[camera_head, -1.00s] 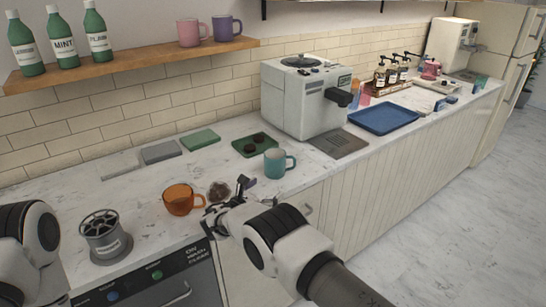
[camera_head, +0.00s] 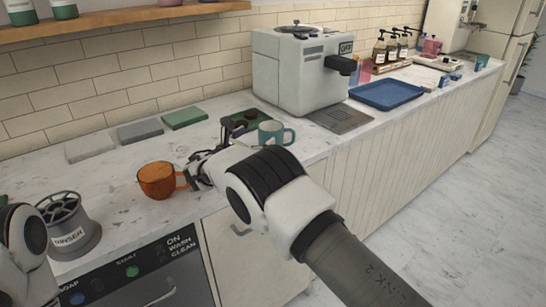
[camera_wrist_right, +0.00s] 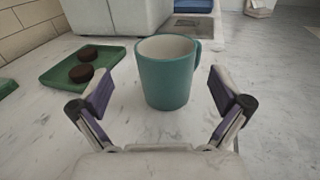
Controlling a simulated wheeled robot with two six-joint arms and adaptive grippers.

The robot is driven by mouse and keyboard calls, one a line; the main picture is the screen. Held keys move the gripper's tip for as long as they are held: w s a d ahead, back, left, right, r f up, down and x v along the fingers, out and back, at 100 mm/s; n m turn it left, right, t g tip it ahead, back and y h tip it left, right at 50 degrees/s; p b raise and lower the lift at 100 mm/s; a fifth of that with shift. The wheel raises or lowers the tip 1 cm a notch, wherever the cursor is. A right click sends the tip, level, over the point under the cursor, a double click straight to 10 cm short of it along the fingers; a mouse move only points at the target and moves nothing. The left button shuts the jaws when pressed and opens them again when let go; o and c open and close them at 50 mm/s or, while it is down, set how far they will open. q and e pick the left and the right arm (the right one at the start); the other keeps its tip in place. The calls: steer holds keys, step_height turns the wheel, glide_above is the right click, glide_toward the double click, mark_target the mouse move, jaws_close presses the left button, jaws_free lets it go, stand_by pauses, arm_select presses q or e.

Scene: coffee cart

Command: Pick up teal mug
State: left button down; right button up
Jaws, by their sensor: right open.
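The teal mug (camera_head: 271,135) stands upright on the marble counter in front of the white coffee machine, its handle to the right. In the right wrist view the teal mug (camera_wrist_right: 166,74) is just ahead, centred between the fingers of my open right gripper (camera_wrist_right: 160,100); they do not touch it. In the head view my right gripper (camera_head: 205,164) is low over the counter, left of the mug and partly hidden by my own wrist. My left gripper is not in view; only part of my left arm shows at the lower left.
An orange glass mug (camera_head: 155,181) stands close to the left of my right gripper. A green tray (camera_wrist_right: 60,72) with two dark round pieces lies left of the teal mug. The coffee machine (camera_head: 290,75) stands behind, a rinser (camera_head: 66,222) at the left, a blue tray (camera_head: 385,96) farther right.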

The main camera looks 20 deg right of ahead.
mark_target(277, 139)
steer(key=shift+s+d, duration=0.1)
steer(key=shift+d+r, duration=0.1)
steer(key=shift+d, duration=0.15)
steer(key=x, duration=0.3)
steer(key=p+x, duration=0.1)
steer(key=x, duration=0.1)
steer(key=shift+f, duration=0.3)
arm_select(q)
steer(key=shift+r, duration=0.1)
arm_select(e)
steer(key=c, duration=1.3)
